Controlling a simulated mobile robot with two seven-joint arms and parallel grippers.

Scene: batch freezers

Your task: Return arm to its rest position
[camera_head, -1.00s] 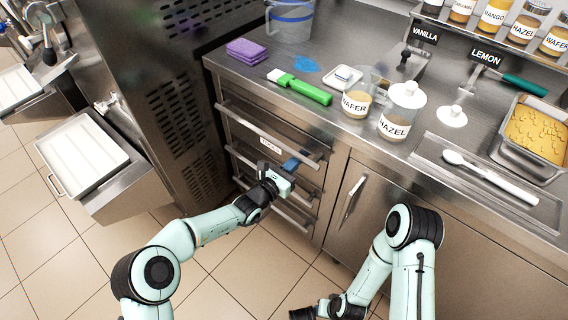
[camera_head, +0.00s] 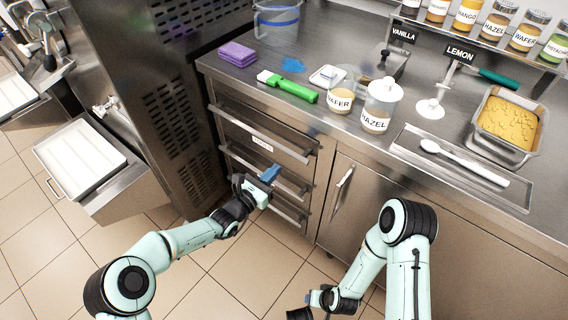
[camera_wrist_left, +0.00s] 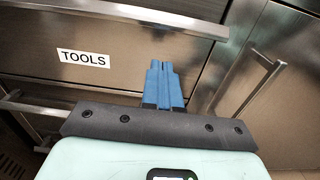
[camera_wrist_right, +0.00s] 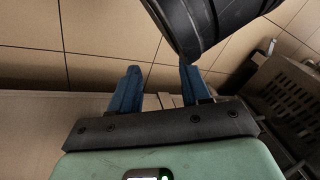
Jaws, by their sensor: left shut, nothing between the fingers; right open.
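My left gripper (camera_head: 270,173) is in front of the drawer stack in the head view. Its blue fingers are closed together with nothing between them, as the left wrist view (camera_wrist_left: 162,66) shows. The drawer labelled TOOLS (camera_wrist_left: 30,65) is behind the fingers and looks closed; it also shows in the head view (camera_head: 240,132). My right arm is bent low in front of the cabinet, with its gripper near the bottom edge of the head view. In the right wrist view the right gripper (camera_wrist_right: 161,72) is open and empty above the floor.
The counter holds a green-handled spatula (camera_head: 292,88), a purple sponge stack (camera_head: 237,53), a WAFER jar (camera_head: 340,98), a HAZEL jar (camera_head: 378,110) and a spoon (camera_head: 465,163). A cabinet door handle (camera_head: 344,177) juts out right of the drawers. Open tiled floor (camera_head: 235,275) lies below.

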